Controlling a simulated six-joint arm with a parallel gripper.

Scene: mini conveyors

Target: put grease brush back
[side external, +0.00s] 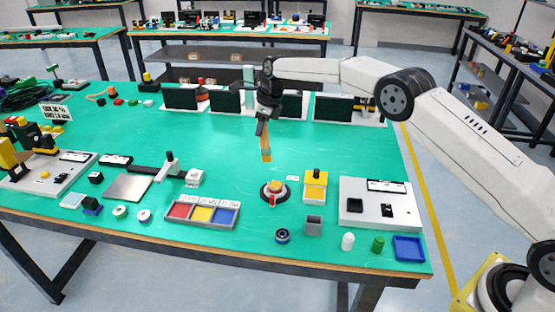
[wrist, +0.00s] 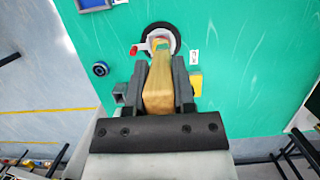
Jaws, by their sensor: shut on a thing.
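The grease brush (side external: 265,145) has a tan wooden handle and hangs from my gripper (side external: 262,122), clear of the green bench top. In the wrist view my gripper (wrist: 160,85) is shut on the brush (wrist: 158,85), which points away from the camera. Its far end overlaps a round pot with a black rim (wrist: 174,38) and a red part. In the side view this pot (side external: 273,192) stands on the bench below the brush, with a gap between them. A small grey square holder (side external: 313,224) stands in front and to the right of the pot.
A yellow-topped block (side external: 315,184) stands right of the pot, and a blue-black ring (side external: 282,236) lies in front. A tray with red, yellow and blue sections (side external: 201,212) is at the left. Black panels (side external: 226,101) stand behind.

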